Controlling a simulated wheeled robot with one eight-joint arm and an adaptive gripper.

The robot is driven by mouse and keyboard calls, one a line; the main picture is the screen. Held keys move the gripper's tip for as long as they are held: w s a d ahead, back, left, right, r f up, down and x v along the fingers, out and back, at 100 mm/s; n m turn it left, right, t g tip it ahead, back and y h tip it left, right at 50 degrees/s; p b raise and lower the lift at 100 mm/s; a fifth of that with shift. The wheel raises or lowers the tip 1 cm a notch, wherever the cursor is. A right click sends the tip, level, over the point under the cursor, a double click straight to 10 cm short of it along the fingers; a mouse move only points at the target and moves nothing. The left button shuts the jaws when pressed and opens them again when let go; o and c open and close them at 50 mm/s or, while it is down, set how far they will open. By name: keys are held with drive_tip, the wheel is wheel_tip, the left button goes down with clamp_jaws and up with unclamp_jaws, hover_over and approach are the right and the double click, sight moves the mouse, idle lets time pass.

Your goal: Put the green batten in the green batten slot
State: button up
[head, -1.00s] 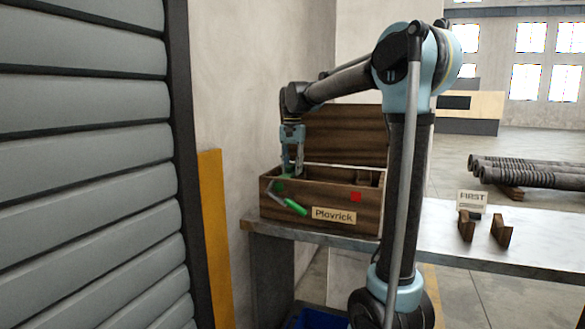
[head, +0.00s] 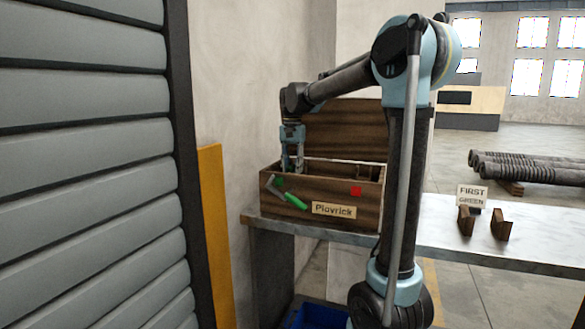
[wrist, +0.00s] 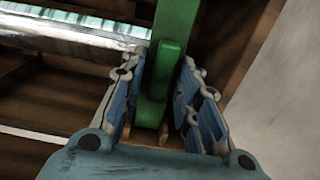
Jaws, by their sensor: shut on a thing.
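My gripper (head: 292,160) reaches down into the left end of an open wooden box. In the wrist view, my gripper (wrist: 155,72) has its two fingers on either side of a green batten (wrist: 168,50) and is shut on it. The batten runs upward in that picture. In the head view the batten is hidden by the box wall. A green square (head: 279,181) marks the left of the box front. I cannot make out the green batten slot or whether the batten sits in it.
The wooden box (head: 322,220) has a raised lid (head: 345,130) and a red square. A green-handled crank (head: 294,201) is on its front. A "FIRST GREEN" sign (head: 472,196) and two brown brackets (head: 500,226) stand on the grey table (head: 545,235). A yellow post (head: 213,230) stands left.

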sight(292, 165)
drive_tip(key=shift+f, duration=0.1)
drive_tip(key=o, duration=1.2)
drive_tip(key=shift+c, duration=0.2)
wheel_tip(292, 165, up, 12)
drive_tip(key=shift+f, duration=0.1)
